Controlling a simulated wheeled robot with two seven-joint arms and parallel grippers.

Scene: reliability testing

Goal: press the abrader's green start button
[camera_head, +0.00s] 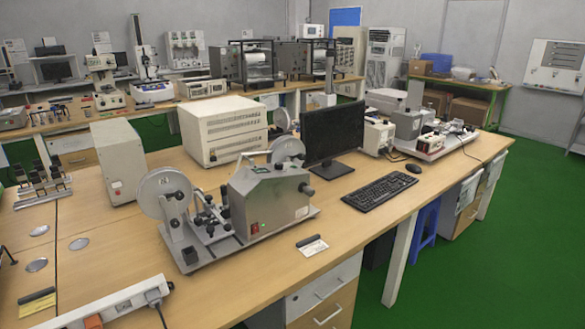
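A grey metal machine with a boxy housing (270,203) stands on a flat base plate in the middle of the near wooden table; it looks like the abrader, though I cannot be sure. Two pale reels, a front one (163,192) and a back one (288,150), rise beside the housing. A small red switch (254,229) is low on its front face, with a pale label to its right. I cannot make out a green start button; any such button is too small or hidden. Neither of my grippers is in view.
A keyboard (378,193), a mouse (413,168) and a black monitor (333,133) stand right of the machine. A beige box (222,130) is behind it. A power strip (112,304) lies at the front left. The table (345,222) is mostly bare before the keyboard.

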